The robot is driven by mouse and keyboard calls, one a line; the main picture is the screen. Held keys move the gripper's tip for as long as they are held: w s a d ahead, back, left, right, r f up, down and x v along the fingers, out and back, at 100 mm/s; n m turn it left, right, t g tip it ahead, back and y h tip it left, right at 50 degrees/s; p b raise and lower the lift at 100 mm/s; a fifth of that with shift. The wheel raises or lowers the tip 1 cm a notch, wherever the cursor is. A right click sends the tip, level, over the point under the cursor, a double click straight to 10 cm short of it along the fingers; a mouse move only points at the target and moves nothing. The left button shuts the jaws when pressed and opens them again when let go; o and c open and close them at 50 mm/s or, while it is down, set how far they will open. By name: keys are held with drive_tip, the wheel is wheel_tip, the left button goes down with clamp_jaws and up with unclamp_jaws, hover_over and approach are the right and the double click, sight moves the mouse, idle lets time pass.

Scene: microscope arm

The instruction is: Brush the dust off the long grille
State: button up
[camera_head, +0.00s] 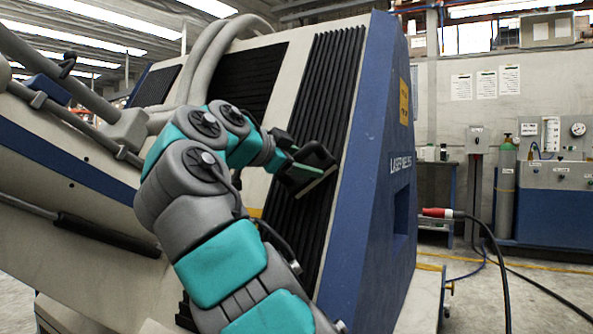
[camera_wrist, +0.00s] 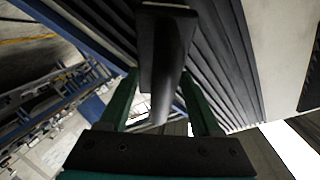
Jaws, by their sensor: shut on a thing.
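The long grille (camera_head: 333,80) is a tall black ribbed panel on the sloping face of the large beige and blue machine. Its ribs also fill the upper right of the wrist view (camera_wrist: 222,50). My gripper (camera_head: 290,160) is at the middle of the grille, shut on a black brush (camera_head: 318,155) with a pale bristle edge. The brush lies against or just over the ribs; I cannot tell whether it touches. In the wrist view the brush's dark handle (camera_wrist: 166,65) sits between my green fingers. No dust is clearly visible; my arm hides part of the lower grille.
A shorter black grille (camera_head: 247,78) lies left of the long one. Thick grey hoses (camera_head: 205,50) arch over the machine's left side. A blue side panel (camera_head: 370,130) edges the grille on the right.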

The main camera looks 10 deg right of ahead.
drive_tip(key=shift+s+d+r, duration=0.15)
drive_tip(key=shift+s+d, duration=0.45)
drive_tip(key=shift+d, duration=0.3)
drive_tip(key=shift+s+d, duration=0.75)
drive_tip(key=shift+d, duration=0.05)
drive_tip(key=shift+s+a+r, duration=0.45)
drive_tip(key=shift+s+a, duration=0.05)
drive_tip(key=shift+s, duration=0.2)
drive_tip(key=shift+s+a+r, duration=0.5)
drive_tip(key=shift+s+a, duration=0.05)
drive_tip(key=shift+s, duration=0.2)
drive_tip(key=shift+s+a+r, duration=0.45)
drive_tip(key=shift+s+a, duration=0.05)
drive_tip(key=shift+s, duration=0.2)
drive_tip(key=shift+s+a+r+p, duration=0.5)
drive_tip(key=shift+s+a+r, duration=0.25)
drive_tip(key=shift+s, duration=0.25)
